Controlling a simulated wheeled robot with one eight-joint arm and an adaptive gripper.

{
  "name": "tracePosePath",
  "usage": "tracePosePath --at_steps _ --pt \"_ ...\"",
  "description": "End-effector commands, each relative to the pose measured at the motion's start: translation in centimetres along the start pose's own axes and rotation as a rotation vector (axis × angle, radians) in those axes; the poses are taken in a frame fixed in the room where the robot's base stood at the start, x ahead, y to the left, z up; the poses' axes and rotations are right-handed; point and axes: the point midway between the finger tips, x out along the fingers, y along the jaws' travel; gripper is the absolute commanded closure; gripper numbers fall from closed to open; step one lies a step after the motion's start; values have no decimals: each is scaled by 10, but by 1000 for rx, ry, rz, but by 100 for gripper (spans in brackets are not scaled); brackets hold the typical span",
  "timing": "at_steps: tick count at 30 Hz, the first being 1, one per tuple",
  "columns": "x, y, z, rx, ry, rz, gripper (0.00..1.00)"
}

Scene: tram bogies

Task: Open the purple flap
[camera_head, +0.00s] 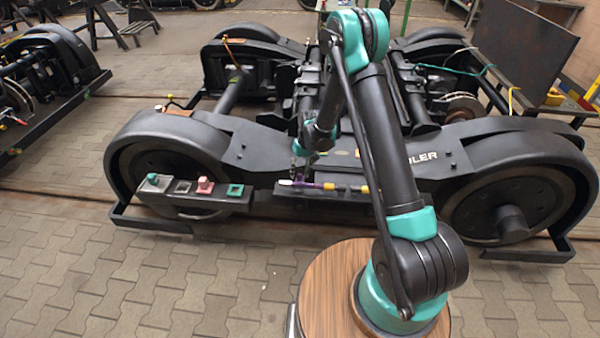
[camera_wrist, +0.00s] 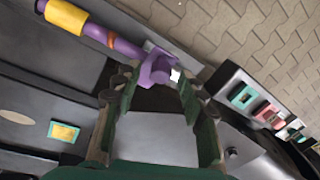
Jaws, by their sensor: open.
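The purple flap (camera_wrist: 158,72) shows between and just beyond my fingertips in the wrist view. A purple rod with a yellow sleeve (camera_wrist: 67,16) and an orange band runs from it to the upper left. In the head view the purple part (camera_head: 302,184) sits on a dark ledge at the front of the bogie, small and partly behind my arm. My gripper (camera_wrist: 156,82) is open, with one finger on each side of the purple part. Whether the fingers touch it cannot be told. In the head view my gripper (camera_head: 304,163) is just above the ledge.
Left of the ledge is a dark panel (camera_head: 222,208) with green and red square pieces; it also shows in the wrist view (camera_wrist: 228,78). Bogie wheels (camera_head: 165,165) stand either side. A yellow label (camera_wrist: 63,131) is on the dark surface. Paved floor in front is free.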

Motion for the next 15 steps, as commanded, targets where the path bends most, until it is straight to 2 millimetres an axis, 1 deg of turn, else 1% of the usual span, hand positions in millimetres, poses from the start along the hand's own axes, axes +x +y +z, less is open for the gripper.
tracePosePath --at_steps 7,8,15 --pt "1 0 0 0 0 0 59" --pt "1 0 0 0 0 0 60" --pt "1 0 0 0 0 0 90"
